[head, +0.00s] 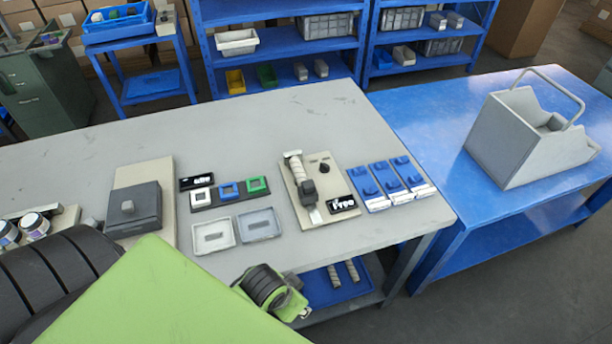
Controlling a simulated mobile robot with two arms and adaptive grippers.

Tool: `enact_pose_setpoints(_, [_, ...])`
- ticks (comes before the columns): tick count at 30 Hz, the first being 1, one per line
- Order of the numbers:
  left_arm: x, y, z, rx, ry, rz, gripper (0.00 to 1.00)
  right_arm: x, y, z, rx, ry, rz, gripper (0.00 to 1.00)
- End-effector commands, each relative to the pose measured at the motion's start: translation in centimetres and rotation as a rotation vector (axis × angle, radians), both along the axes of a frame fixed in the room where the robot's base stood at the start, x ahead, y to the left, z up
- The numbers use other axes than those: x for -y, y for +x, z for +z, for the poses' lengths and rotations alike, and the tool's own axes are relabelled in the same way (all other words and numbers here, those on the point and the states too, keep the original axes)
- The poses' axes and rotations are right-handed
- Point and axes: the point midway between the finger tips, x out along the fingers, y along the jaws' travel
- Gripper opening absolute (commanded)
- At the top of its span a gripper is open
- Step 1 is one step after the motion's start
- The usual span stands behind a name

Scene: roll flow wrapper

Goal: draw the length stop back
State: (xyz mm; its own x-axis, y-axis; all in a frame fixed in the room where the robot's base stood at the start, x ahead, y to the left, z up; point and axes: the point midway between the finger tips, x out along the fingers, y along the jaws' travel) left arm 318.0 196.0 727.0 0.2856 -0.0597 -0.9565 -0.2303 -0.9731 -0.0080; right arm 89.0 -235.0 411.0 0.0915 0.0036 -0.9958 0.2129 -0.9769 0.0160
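A beige board (296,197) lies on the grey table near its right end. It carries a ribbed pale roll (298,170), a dark grey block (308,188) at the roll's near end, a black knob (323,168) and a black label plate (342,203). A pale strip (315,216) reaches from the block toward the near edge. I cannot tell which part is the length stop. Farther left, a dark grey box with a light knob (138,208) sits on another beige base (142,175). No fingertips of either gripper show; green and black arm parts of mine fill the lower left.
Right of the board are several blue-and-white packs (385,184). Left of it are two pale trays (214,234) and a holder with coloured square frames (228,190). A grey carrier (525,140) stands on the blue table (425,110). The grey table's back (220,125) is clear.

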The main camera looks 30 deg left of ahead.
Motion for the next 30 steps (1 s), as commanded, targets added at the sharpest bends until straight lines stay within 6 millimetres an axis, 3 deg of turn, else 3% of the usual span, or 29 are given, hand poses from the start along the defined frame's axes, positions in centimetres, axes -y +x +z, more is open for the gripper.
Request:
enact_pose_setpoints(1, [0.1,0.1,2.3,0.013,-0.003,-0.005,0.35,0.0,0.0,0.5,0.0,0.0,0.0,0.0])
enact_pose_setpoints(5, [0.4,-0.2,6.6,0.03,-0.007,-0.02,0.35,0.0,0.0,0.9,0.0,0.0,0.0,0.0])
enact_pose_setpoints(7, [0.7,0.8,9.2,0.058,-0.014,-0.068,0.35,0.0,0.0,1.2,0.0,0.0,0.0,0.0])
enact_pose_setpoints(12, [2.1,4.2,10.9,0.095,-0.044,-0.23,0.35,0.0,-0.1,1.2,-0.001,0.0,0.0,0.0])
enact_pose_setpoints(17, [2.1,7.4,12.5,0.114,-0.051,-0.38,0.35,0.0,0.0,1.3,0.0,0.0,0.0,0.0])
enact_pose_setpoints(20, [0.9,10.1,13.8,0.112,-0.043,-0.474,0.35,0.0,0.0,1.3,0.0,0.0,0.0,0.0])
enact_pose_setpoints(23, [-1.6,12.7,15.8,0.097,-0.029,-0.543,0.35,0.0,0.0,1.4,0.0,0.0,0.0,0.0])
enact_pose_setpoints(30, [-9.9,17.6,23.2,0.068,-0.016,-0.547,0.35,0.0,0.0,1.5,0.0,0.0,0.0,0.0])
